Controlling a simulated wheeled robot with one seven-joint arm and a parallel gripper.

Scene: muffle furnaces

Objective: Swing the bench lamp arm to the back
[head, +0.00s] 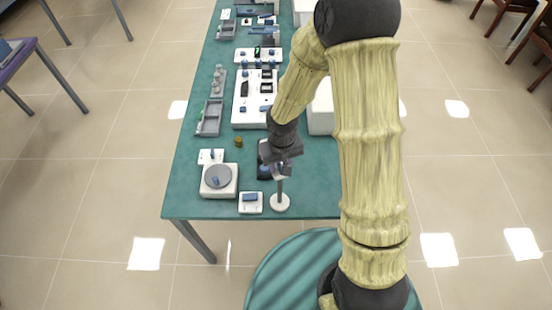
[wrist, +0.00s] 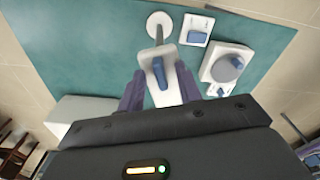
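The bench lamp stands near the front edge of the teal table. Its round white base (head: 280,203) and thin grey post show in the head view, with the upper part mostly hidden by my gripper (head: 279,163). In the wrist view the base (wrist: 159,24) is at the top, and the pale lamp arm (wrist: 147,58) reaches toward me with a blue grip (wrist: 160,73) on it. My gripper (wrist: 160,82) has its two purple fingers apart, one on each side of the blue grip. Gaps seem to show between fingers and grip; contact is not clear.
A white device with a round grey plate (head: 218,179) and a small white box with a blue top (head: 250,202) stand left of the lamp. A small brown-yellow object (head: 238,141), a grey tray (head: 209,118) and white panels (head: 250,113) lie further back. The table right of the lamp is clear.

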